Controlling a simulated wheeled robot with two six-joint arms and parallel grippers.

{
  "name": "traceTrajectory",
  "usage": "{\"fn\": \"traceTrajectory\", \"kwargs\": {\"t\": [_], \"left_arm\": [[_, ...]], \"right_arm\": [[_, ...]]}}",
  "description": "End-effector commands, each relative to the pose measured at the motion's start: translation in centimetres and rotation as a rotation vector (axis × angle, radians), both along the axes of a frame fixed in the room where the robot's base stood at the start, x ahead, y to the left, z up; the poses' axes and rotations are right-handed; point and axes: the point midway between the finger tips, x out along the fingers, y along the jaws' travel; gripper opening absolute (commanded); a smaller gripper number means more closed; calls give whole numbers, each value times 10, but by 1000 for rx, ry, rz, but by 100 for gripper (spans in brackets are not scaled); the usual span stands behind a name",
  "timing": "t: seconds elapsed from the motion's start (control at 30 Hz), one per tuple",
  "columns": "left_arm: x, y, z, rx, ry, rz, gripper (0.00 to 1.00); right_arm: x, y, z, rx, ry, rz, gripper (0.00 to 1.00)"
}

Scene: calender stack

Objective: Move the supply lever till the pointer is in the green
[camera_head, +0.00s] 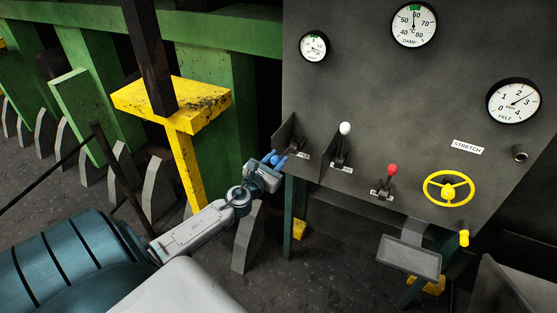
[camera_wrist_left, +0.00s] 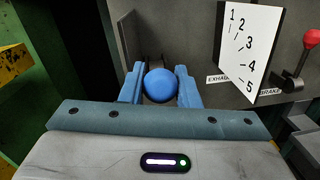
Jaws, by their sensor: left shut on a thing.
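My left gripper (camera_head: 275,161) reaches the left edge of the grey panel. In the left wrist view its blue fingers (camera_wrist_left: 160,88) are shut around a blue ball knob (camera_wrist_left: 160,85), the knob of the leftmost lever. The lever's shaft is mostly hidden, and I cannot read its label. A small round gauge (camera_head: 314,46) with a green mark near its top is above it; its pointer is too small to read. The DAMP gauge (camera_head: 414,24) also has a green mark at the top. The FELT gauge (camera_head: 514,101) shows its pointer between 2 and 3. My right gripper is not in view.
A white-knobbed lever (camera_head: 344,130) and a red-knobbed lever (camera_head: 391,170) stand to the right. A numbered plate (camera_wrist_left: 249,52) stands close to my gripper's right. Beyond are a yellow handwheel (camera_head: 448,188) and a yellow post (camera_head: 186,165) at left.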

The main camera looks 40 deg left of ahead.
Motion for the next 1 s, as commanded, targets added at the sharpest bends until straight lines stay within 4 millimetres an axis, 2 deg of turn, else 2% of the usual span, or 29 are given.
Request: {"fn": "traceTrajectory", "kwargs": {"t": [0.07,0.1,0.2,0.6,1.0], "left_arm": [[0,-1,0,-2,-1,-2,0],[0,-1,0,-2,-1,-2,31],[0,-1,0,-2,-1,-1,50],[1,1,1,1,-2,3,50],[2,4,1,3,-3,3,50]], "right_arm": [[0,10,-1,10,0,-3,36],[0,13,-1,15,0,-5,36],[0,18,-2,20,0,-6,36],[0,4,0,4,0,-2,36],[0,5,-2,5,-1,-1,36]]}}
